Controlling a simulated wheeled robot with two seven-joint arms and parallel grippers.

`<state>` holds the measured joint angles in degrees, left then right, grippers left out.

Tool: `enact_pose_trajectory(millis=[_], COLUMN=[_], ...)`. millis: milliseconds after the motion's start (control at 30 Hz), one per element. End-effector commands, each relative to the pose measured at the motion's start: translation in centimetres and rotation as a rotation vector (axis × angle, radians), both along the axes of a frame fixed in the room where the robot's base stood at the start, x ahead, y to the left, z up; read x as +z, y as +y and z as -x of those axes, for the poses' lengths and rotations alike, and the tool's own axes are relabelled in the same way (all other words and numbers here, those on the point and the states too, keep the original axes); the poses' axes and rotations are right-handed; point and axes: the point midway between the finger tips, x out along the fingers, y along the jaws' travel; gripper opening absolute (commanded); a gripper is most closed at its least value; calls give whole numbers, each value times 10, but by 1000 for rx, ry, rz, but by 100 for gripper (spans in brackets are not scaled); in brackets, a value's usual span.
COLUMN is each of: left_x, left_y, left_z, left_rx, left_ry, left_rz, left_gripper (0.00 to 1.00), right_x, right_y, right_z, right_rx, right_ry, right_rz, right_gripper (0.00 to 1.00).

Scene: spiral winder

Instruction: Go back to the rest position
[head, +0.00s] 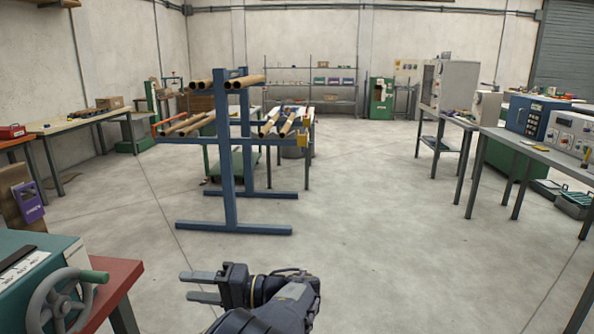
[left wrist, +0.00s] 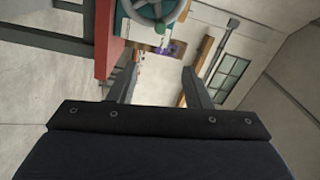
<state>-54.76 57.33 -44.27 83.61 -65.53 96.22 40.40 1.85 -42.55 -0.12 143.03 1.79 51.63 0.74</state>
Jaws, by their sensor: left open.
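My left gripper (head: 203,287) is in the lower middle of the head view, its two fingers pointing left and held apart. Nothing is between the fingers. In the left wrist view, the same gripper (left wrist: 160,85) shows two separated fingers with only background between them. It is to the right of the teal machine (head: 40,275) with a grey handwheel (head: 62,303), apart from it. The handwheel also shows at the top of the left wrist view (left wrist: 158,8). My right gripper is in neither view.
A blue rack (head: 229,150) holding brown tubes stands ahead. A red bench top (head: 112,285) lies left of my gripper. Workbenches line the left, and a table (head: 530,150) with a blue instrument box (head: 530,117) stands at right. The floor (head: 400,240) between is clear.

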Motion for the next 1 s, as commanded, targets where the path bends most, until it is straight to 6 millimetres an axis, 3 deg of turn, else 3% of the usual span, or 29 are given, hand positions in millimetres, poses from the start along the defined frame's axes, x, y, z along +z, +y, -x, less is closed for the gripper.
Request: enact_pose_trajectory(millis=[367,567,767,900,1000], left_x=[-23,-46,-77,-98,-108], left_y=[38,66,92,101,95], left_z=[16,37,74,115,151], left_rx=[57,103,140,143,109], left_ry=[94,172,252,284,269], left_rz=[184,372,668,969,1226], left_gripper=[44,44,44,44,44], right_x=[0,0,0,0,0], right_y=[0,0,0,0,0], right_z=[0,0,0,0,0], right_rx=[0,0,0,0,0], right_ry=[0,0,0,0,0], right_rz=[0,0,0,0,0], right_gripper=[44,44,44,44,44])
